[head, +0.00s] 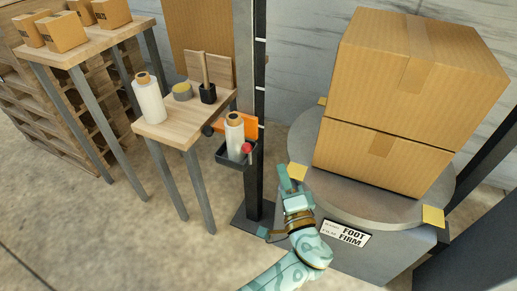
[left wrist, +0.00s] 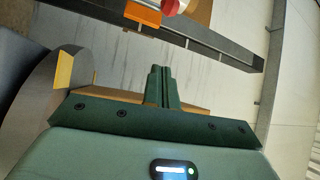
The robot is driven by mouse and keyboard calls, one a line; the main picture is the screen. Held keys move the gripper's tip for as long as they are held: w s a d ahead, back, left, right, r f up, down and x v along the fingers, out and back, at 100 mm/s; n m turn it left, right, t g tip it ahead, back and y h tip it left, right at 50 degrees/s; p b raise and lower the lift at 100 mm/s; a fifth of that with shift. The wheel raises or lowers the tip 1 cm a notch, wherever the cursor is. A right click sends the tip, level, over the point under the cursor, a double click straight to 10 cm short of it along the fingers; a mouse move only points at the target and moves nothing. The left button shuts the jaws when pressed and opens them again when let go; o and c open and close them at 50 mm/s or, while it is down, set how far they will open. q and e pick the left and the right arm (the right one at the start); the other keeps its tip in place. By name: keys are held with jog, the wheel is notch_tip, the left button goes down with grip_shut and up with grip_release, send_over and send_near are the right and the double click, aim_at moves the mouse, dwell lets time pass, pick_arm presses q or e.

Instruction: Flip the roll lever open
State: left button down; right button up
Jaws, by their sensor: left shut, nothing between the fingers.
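A film roll (head: 235,135) stands upright in a dark holder (head: 232,160) on the black mast. An orange plate (head: 248,127) is behind it. A small red knob (head: 247,148) sits at the right of the roll; it looks like the end of the roll lever, but its position is too small to tell. In the left wrist view the red knob (left wrist: 171,6) and orange plate (left wrist: 142,14) show at the top edge. My left gripper (head: 284,180) is shut and empty, below and right of the knob, apart from it. My right gripper is not in view.
The black mast (head: 259,90) rises beside the holder. Two stacked cartons (head: 410,75) stand on a round turntable (head: 305,150) at right. A wooden table (head: 185,128) at left bears another film roll (head: 148,100), tape and a black cup. Floor at lower left is clear.

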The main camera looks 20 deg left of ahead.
pick_arm(q)
jog(key=shift+a, duration=0.1)
